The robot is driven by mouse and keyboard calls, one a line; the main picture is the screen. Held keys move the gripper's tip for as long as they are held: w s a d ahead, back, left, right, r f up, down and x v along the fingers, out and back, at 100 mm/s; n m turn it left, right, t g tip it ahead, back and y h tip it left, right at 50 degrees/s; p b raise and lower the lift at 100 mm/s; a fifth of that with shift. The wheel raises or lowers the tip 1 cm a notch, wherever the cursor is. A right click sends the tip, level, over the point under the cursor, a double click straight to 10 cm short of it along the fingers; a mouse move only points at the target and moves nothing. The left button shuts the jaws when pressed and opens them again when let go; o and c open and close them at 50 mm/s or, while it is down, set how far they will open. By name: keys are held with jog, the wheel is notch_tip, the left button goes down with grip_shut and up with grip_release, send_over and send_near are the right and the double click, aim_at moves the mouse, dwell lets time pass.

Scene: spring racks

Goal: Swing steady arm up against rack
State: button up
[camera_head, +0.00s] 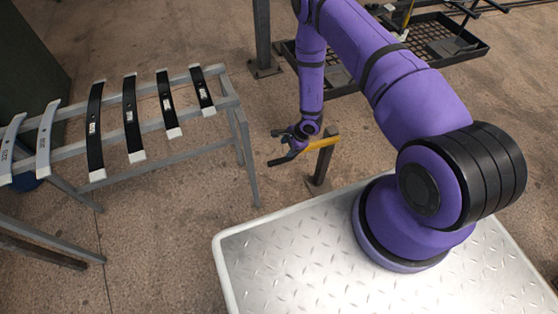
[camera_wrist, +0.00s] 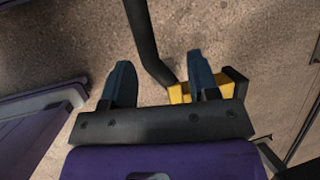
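A yellow bar (camera_head: 322,143) juts out from the top of a short dark post in the head view; I take it to be part of the steady arm. The yellow piece (camera_wrist: 180,94) shows behind the right finger in the wrist view. A dark bent bar (camera_wrist: 148,45) runs from the top edge down to it, between my fingers. My gripper (camera_head: 273,148) is at the left end of the yellow bar. Its two fingers (camera_wrist: 162,85) are apart, so it is open. I cannot tell whether a finger touches the bar.
A grey rack (camera_head: 240,135) holding several black and grey spring strips (camera_head: 130,115) stands at the left. A black mesh tray (camera_head: 470,45) lies at the back right, near a dark upright (camera_head: 262,35). Bare floor (camera_head: 180,210) lies between the rack and my base.

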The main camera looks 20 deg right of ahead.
jog(key=shift+v, duration=2.55)
jog(key=shift+s, duration=0.1)
jog(key=v, duration=1)
jog(key=shift+d+r, duration=0.2)
jog(key=shift+r, duration=0.15)
